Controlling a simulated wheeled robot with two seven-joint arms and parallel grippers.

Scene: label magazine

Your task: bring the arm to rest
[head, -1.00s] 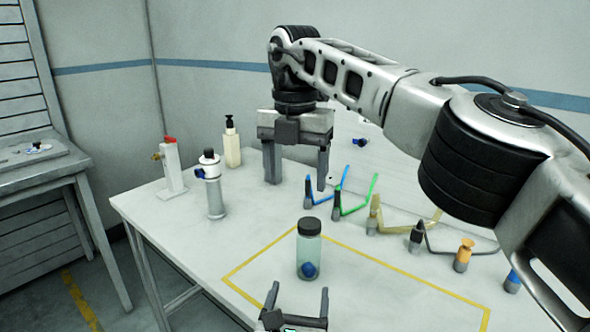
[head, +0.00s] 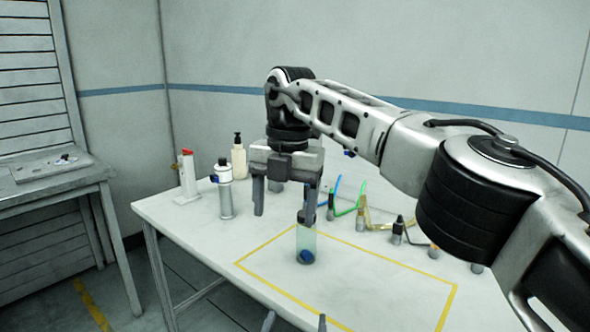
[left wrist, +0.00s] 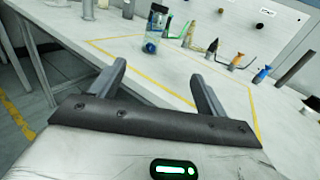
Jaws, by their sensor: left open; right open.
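A clear bottle (head: 306,246) with a blue object at its bottom stands upright inside the yellow outline on the white table (head: 215,258). It also shows in the left wrist view (left wrist: 152,36). My right gripper (head: 284,210) is open, fingers pointing down; its right finger overlaps the bottle's top in the head view and hides the cap. I cannot tell whether they touch. My left gripper (head: 296,321) is open, with only its fingertips in at the bottom edge. In the left wrist view my left gripper (left wrist: 158,85) is open with nothing between its fingers.
A dispenser bottle (head: 238,157), a grey canister (head: 225,192) and a white stand with a red top (head: 187,175) stand at the table's left back. A side bench (head: 55,180) stands at left.

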